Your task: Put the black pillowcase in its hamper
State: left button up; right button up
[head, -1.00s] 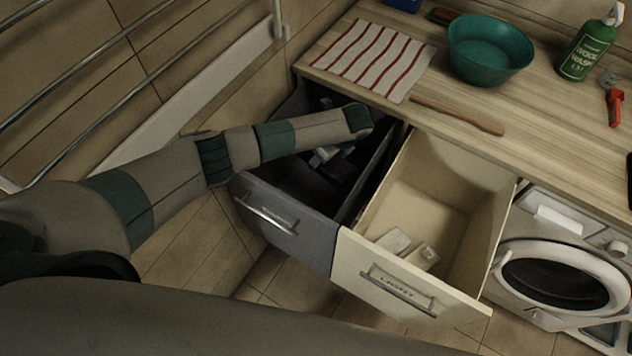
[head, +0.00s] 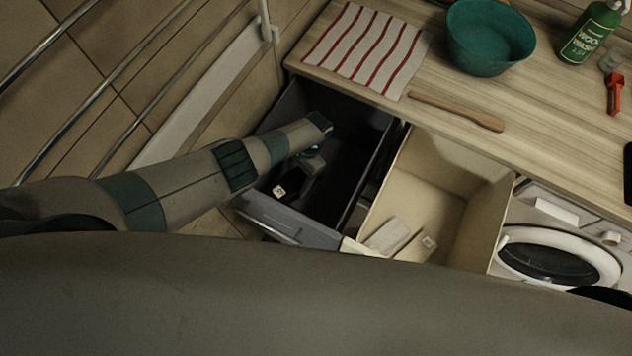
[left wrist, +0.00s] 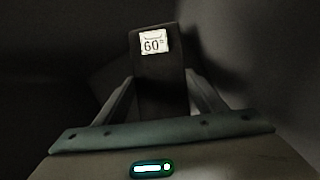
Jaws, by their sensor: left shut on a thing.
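The black pillowcase (left wrist: 158,85) is a dark folded piece with a white "60°" tag, held between the fingers of my left gripper (left wrist: 160,95) in the left wrist view. In the head view my left gripper (head: 300,178) reaches down inside the open dark grey hamper drawer (head: 362,119), shut on the pillowcase (head: 287,194), whose white tag shows. The pillowcase is within the drawer's walls; whether it touches the bottom I cannot tell. My left forearm hides part of the drawer. My right gripper is not in view.
An open cream hamper drawer (head: 462,222) beside it holds pale folded items (head: 388,234). The counter above carries a striped cloth (head: 367,50), teal bowl (head: 490,40), wooden stick (head: 458,110) and green bottle (head: 590,32). A washing machine (head: 550,240) stands right, wall rails left.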

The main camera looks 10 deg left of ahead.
aim_at(296, 187)
pick_arm(q)
notch_tip(296, 187, down, 6)
jog(key=b, duration=0.5)
jog(key=shift+w+f, duration=0.15)
jog(key=shift+f+b, duration=1.85)
jog(key=shift+f+b, duration=0.4)
jog(key=shift+f, duration=0.2)
